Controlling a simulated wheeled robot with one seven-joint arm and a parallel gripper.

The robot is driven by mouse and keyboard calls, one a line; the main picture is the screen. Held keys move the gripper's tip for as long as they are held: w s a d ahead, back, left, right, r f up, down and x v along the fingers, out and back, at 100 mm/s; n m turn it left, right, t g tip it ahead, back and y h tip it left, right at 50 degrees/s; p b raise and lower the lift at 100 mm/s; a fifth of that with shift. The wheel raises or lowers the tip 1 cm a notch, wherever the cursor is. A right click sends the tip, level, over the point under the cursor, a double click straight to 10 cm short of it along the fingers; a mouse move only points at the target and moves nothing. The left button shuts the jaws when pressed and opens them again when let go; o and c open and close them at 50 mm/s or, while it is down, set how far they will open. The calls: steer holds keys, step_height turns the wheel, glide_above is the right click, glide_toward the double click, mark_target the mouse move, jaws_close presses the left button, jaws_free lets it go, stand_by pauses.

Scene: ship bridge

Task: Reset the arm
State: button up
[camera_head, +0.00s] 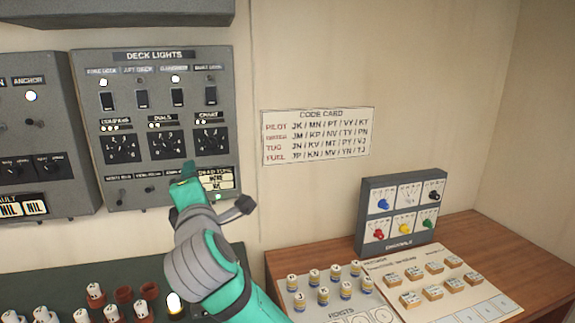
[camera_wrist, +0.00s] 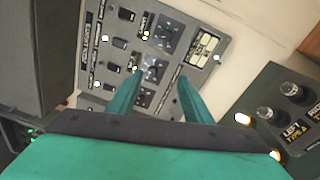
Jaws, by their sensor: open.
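My arm is raised in front of the grey deck lights panel (camera_head: 150,78). My gripper (camera_head: 188,172) is near the lower right of that panel, in front of its lowest row. In the wrist view the two green fingers of my gripper (camera_wrist: 160,85) stand apart with nothing between them. The deck lights panel (camera_wrist: 125,40) fills the space beyond the fingers. I cannot tell whether a fingertip touches the panel. My arm hides part of the panel's lower right corner and the console below it.
A wooden desk (camera_head: 455,255) at right holds a grey box with coloured knobs (camera_head: 402,213), several pegs (camera_head: 322,293) and labelled blocks (camera_head: 433,292). A code card (camera_head: 318,137) is on the wall. Another grey panel (camera_head: 40,125) is at left. A dark console (camera_head: 65,275) lies below.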

steer(key=s+d+f+m, duration=0.15)
steer(key=f+m, duration=0.35)
steer(key=f, duration=0.6)
steer(key=s+d+f+m, duration=0.15)
steer(key=f+m, duration=0.35)
steer(key=f, duration=0.6)
steer(key=s+d+f+m+h, duration=0.1)
steer(key=s+d+f+m, duration=0.3)
steer(key=f, duration=0.4)
steer(key=s+d+f+m+h, duration=0.1)
steer(key=s+f+m, duration=0.2)
steer(key=s+f, duration=0.4)
steer(key=s+d+f+m+h, duration=0.2)
steer(key=s+d+f+m, duration=0.1)
steer(key=s+f, duration=0.35)
steer(key=s+d+f+m+h, duration=0.1)
steer(key=s+d+f+m, duration=0.15)
steer(key=s+f, duration=0.4)
steer(key=s+d+m+g, duration=0.1)
steer(key=s+d, duration=0.2)
steer(key=s, duration=0.7)
steer(key=s+d+m+g+h, duration=0.1)
steer(key=s+d, duration=0.2)
steer(key=s, duration=0.6)
steer(key=shift+s+r, duration=0.2)
steer(key=shift+s, duration=0.15)
